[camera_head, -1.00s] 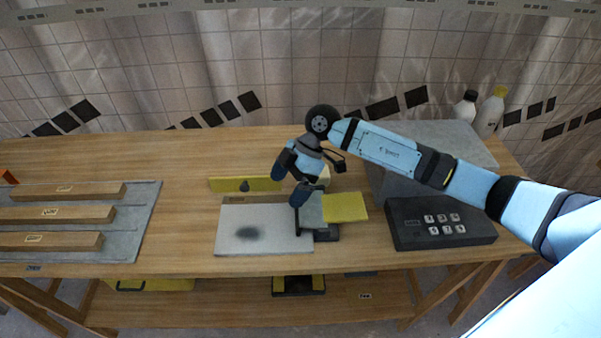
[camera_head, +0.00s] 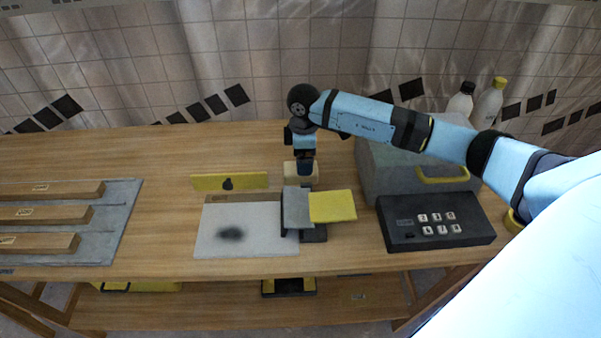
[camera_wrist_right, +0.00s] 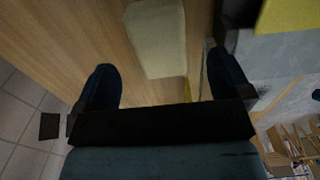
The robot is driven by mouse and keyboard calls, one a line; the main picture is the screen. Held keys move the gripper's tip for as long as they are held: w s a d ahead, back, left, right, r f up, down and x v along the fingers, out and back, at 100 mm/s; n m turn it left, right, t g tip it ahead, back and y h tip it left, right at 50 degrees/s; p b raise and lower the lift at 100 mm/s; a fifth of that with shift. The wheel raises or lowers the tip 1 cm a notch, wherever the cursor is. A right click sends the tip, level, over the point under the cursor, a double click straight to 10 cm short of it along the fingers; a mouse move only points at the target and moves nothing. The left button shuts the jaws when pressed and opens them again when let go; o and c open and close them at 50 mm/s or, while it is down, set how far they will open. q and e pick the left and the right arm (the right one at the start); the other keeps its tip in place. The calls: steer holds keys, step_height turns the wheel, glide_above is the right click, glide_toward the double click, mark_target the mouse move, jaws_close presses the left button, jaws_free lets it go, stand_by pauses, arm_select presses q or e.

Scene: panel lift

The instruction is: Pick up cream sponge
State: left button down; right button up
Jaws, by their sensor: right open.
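The cream sponge (camera_head: 313,180) lies on the wooden table behind a grey and yellow block, partly covered by my right gripper in the head view. My right gripper (camera_head: 305,170) points down at the sponge. In the right wrist view the sponge (camera_wrist_right: 156,38) lies ahead, between the lines of the two dark fingers of my right gripper (camera_wrist_right: 164,80). The fingers are wide apart with nothing between their tips. I cannot tell the exact height of the tips above the table. My left gripper is not in view.
The grey and yellow block (camera_head: 332,206) stands on a dark base beside a white board (camera_head: 247,232). A yellow strip (camera_head: 207,183) is left of the sponge. A grey case (camera_head: 392,170) and a black keypad (camera_head: 434,222) are on the right. Wooden bars (camera_head: 45,216) lie far left.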

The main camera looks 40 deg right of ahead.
mark_target(291, 177)
step_height(291, 177, down, 6)
steer(key=shift+d+r, duration=0.15)
steer(key=shift+r, duration=0.1)
steer(key=c, duration=1)
